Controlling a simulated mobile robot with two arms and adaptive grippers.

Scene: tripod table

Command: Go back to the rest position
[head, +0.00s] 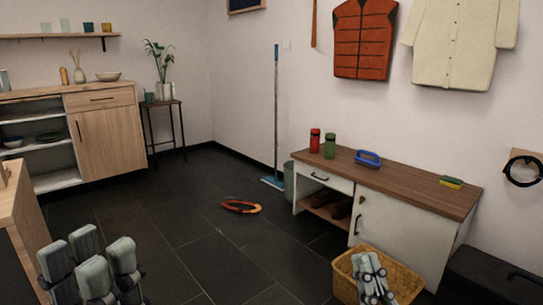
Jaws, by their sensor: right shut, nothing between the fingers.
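My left gripper (89,258) is at the lower left of the head view, pointing up, with its fingers spread apart and nothing seen between them. My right gripper (370,272) is at the lower right, its fingers close together and empty. In the picture it overlaps a wicker basket (407,282); I cannot tell how far apart they are. The task names no object.
A low bench cabinet (420,190) at right bears red and green bottles, a blue brush and a sponge. A wooden counter (14,225) edges the left. A black chest (490,275) sits lower right.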

